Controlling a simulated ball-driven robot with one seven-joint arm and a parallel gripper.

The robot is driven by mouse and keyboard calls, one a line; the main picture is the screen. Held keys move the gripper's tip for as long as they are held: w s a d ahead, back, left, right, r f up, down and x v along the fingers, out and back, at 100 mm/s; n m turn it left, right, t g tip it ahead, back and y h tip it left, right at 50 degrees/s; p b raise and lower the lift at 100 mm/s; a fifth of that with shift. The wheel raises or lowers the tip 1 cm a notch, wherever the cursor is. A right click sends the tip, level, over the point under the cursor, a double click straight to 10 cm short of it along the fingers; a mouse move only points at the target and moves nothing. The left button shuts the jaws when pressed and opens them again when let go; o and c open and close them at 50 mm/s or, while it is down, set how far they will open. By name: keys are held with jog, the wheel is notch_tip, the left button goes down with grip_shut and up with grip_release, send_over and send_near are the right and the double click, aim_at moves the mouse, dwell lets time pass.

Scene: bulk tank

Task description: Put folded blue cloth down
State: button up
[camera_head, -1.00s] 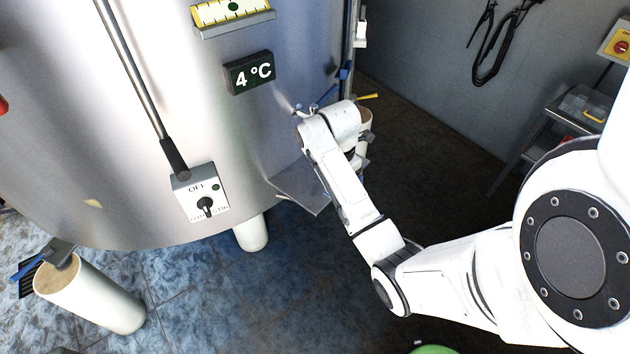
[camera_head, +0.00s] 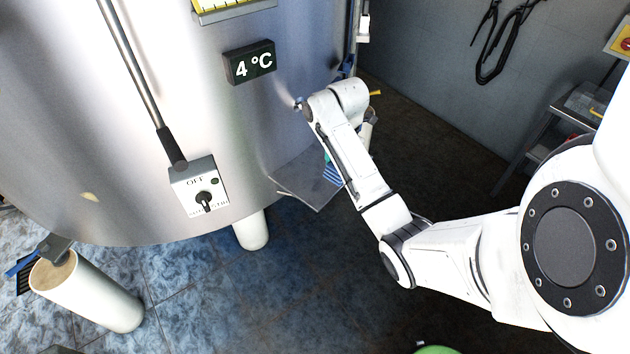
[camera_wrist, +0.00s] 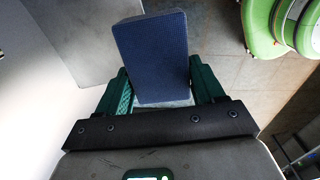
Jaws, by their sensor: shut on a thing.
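The folded blue cloth (camera_wrist: 152,52) is a flat dark blue rectangle between the two green fingers of my gripper (camera_wrist: 158,70) in the wrist view. The gripper is shut on it. In the head view a small blue striped bit of the cloth (camera_head: 331,175) shows beside my forearm, over the grey metal shelf (camera_head: 303,186) on the tank's side. The shelf's bare plate also lies at upper left in the wrist view (camera_wrist: 72,38). My arm hides most of the cloth and gripper in the head view. I cannot tell whether the cloth touches the shelf.
The steel tank (camera_head: 110,120) fills the left, with a temperature display (camera_head: 249,64) and a switch box (camera_head: 200,187). A pale tank leg (camera_head: 251,231) stands below. A trolley (camera_head: 560,125) stands by the right wall. The floor between is clear.

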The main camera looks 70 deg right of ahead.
aim_at(315, 182)
jog(key=w+d+f, duration=0.1)
jog(key=w+f, duration=0.1)
jog(key=w+f+b, duration=0.1)
jog(key=w+f, duration=0.1)
jog(key=w, duration=0.1)
jog(key=w+d+f, duration=0.1)
jog(key=w+f, duration=0.1)
jog(key=shift+w+d+b, duration=0.3)
jog(key=shift+d+b, duration=0.05)
jog(key=shift+w+d+f, duration=0.15)
jog(key=shift+w+f, duration=0.35)
jog(key=shift+f, duration=0.2)
jog(key=shift+w+d+f, duration=0.1)
jog(key=shift+w+f, duration=0.15)
jog(key=shift+f, duration=1.4)
jog(key=o, duration=0.9)
jog(key=shift+o, duration=0.2)
